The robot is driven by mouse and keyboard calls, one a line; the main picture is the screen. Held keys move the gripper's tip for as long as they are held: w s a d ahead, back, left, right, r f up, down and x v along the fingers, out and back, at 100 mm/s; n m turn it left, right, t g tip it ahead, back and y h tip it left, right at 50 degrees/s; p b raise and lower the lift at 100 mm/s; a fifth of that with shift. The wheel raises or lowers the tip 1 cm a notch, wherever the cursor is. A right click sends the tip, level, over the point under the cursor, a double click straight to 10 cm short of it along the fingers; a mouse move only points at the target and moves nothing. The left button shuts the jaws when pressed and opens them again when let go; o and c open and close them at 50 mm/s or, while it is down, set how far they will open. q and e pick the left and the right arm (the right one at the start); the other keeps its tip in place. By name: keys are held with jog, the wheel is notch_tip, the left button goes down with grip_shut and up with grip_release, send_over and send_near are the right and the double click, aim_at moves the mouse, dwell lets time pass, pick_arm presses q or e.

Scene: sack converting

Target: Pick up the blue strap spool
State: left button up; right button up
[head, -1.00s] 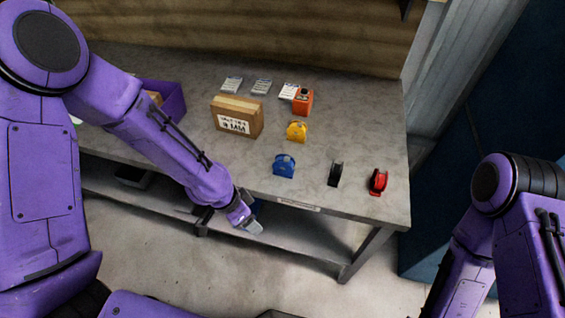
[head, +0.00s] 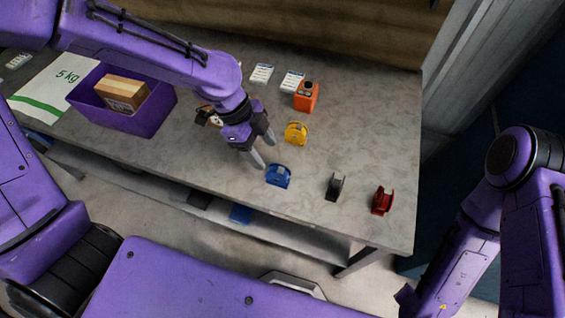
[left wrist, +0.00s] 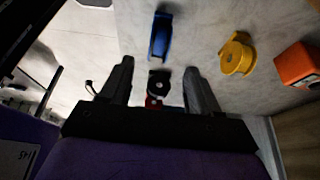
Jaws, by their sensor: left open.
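The blue strap spool (head: 278,176) stands on the grey table near its front edge. In the left wrist view the blue spool (left wrist: 160,36) lies ahead of the fingertips, roughly in line with the gap between them. My left gripper (head: 265,152) is open and empty, beside the spool on its upper left in the head view. The gripper (left wrist: 158,66) appears apart from the spool. My right arm shows at the right edge of the head view, but its gripper does not show.
A yellow spool (head: 296,134), a black spool (head: 335,187) and a red spool (head: 382,201) stand nearby. An orange object (head: 306,97) stands behind. A purple bin (head: 155,118) holding a brown box (head: 122,94) stands at left, beside a 5 kg sack (head: 52,86).

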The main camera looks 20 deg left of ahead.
aim_at(275, 168)
pick_arm(q)
jog(key=x, duration=0.9)
jog(key=shift+d+f, duration=0.1)
jog(key=shift+d, duration=0.05)
jog(key=c, duration=1.1)
